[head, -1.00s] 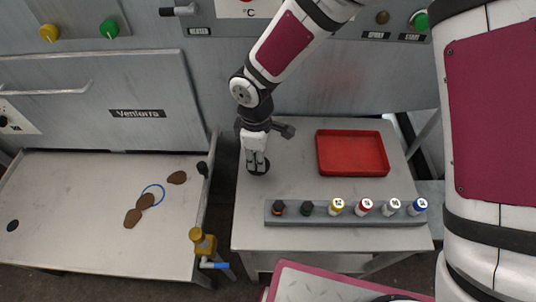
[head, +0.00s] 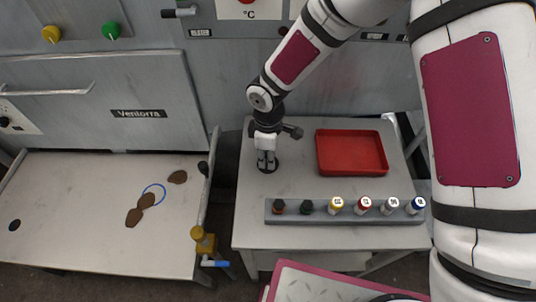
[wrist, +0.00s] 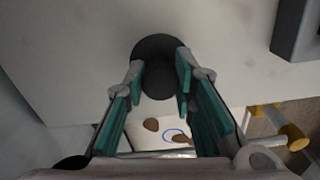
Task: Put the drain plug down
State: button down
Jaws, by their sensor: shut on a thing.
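The drain plug (head: 268,170) is a black, round piece under my gripper, at the left part of the right-hand grey table (head: 300,187). My gripper (head: 267,161) points down and is shut on the plug. The plug also shows in the wrist view (wrist: 156,47) as a dark round shape between the teal finger pads. The fingers hide part of it. I cannot tell whether its underside touches the tabletop.
A red tray (head: 351,173) lies right of my gripper. A grey rack (head: 290,217) with several capped vials runs along the front. The left table (head: 70,190) holds brown pieces (head: 134,217), a blue ring (head: 163,192) and a black disc (head: 14,225). A yellow valve (head: 203,239) stands between the tables.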

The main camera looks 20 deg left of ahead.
jog(key=c, duration=1.3)
grip_release()
jog(key=shift+c, duration=0.2)
notch_tip(320, 180, up, 12)
jog(key=shift+r, duration=0.15)
